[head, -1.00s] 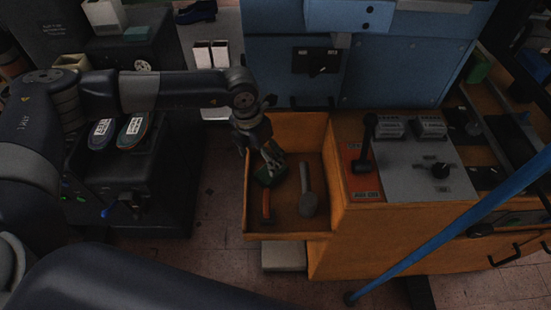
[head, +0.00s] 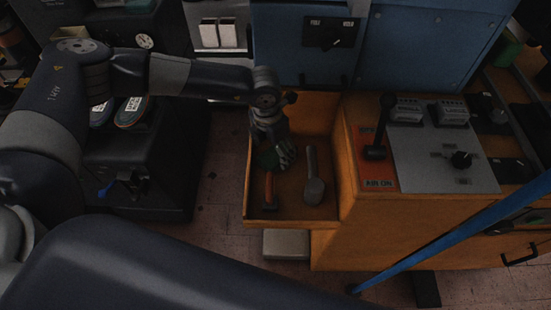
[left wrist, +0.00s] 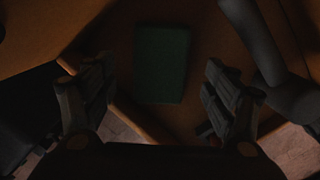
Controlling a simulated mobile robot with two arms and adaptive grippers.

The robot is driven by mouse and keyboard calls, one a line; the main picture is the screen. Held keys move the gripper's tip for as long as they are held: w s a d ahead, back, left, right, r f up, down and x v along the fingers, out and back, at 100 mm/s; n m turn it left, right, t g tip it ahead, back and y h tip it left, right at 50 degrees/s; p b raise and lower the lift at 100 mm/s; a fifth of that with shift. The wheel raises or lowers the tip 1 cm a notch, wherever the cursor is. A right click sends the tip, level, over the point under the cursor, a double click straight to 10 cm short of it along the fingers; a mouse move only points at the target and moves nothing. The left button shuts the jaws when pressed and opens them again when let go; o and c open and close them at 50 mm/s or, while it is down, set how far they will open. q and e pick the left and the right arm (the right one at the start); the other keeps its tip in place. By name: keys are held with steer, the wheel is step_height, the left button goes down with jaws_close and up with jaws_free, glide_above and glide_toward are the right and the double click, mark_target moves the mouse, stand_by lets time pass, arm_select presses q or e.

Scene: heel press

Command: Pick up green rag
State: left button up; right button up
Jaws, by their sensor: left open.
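The green rag (head: 266,160) lies in the open orange drawer, mostly hidden behind my left gripper (head: 280,153) in the head view. In the left wrist view the rag (left wrist: 162,63) is a dark green rectangle that shows in the gap between the two spread fingers of my left gripper (left wrist: 160,98). The gripper is open and reaches down into the drawer over the rag. No finger is closed on the rag; whether a fingertip touches it I cannot tell. My right gripper is in neither view.
The drawer (head: 255,221) has raised walls. It also holds a grey mallet-like tool (head: 313,185) and an orange-handled tool (head: 269,190) close to the gripper. The orange cabinet with a grey control panel (head: 440,170) stands right of it. A blue bar (head: 450,232) slants across the right.

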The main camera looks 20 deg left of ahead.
arm_select(q)
steer(key=shift+w+f+b, duration=0.25)
steer(key=shift+f+b, duration=0.15)
steer(key=shift+f, duration=0.75)
steer(key=shift+r, duration=0.15)
steer(key=shift+c, duration=0.8)
steer(key=c, duration=1)
